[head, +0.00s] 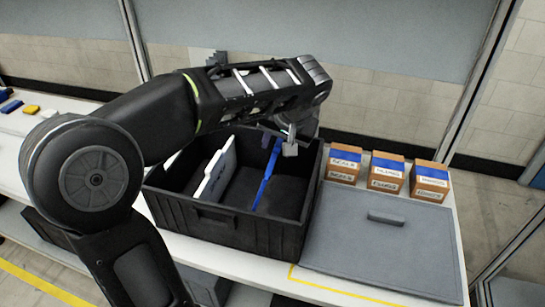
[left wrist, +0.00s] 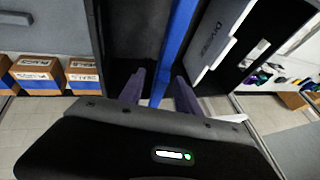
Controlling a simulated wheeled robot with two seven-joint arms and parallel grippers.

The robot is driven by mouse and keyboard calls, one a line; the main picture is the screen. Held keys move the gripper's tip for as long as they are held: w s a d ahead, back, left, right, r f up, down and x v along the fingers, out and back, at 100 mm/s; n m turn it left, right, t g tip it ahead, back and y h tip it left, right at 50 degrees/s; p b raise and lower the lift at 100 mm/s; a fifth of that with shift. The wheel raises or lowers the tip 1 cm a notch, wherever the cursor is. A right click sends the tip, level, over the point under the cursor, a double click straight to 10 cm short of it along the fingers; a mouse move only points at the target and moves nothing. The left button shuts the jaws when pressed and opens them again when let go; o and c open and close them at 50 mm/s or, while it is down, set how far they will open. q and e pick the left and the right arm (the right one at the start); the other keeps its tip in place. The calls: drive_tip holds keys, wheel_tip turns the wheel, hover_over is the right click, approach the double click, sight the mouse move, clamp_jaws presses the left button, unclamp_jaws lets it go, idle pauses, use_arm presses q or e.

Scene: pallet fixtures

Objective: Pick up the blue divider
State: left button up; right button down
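The blue divider (head: 265,182) stands inside the black crate (head: 225,222), running from back to front across its middle. My left gripper (head: 289,143) hangs over the back right part of the crate, close to the divider's far end. In the left wrist view the blue divider (left wrist: 178,48) runs between the two dark fingers of the left gripper (left wrist: 158,92). The fingers are apart, with gaps beside the divider, so the gripper looks open. The divider's lower end is hidden behind the gripper body there. My right gripper is not in view.
A white panel with dark lettering (head: 216,172) leans in the crate's left part. Small coloured items lie far left.

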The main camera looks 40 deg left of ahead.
use_arm(q)
drive_tip(key=x, duration=0.3)
drive_tip(key=shift+a+f+p, duration=0.1)
drive_tip(key=shift+f+p, duration=0.25)
drive_tip(key=shift+c, duration=0.2)
clamp_jaws()
idle(0.6)
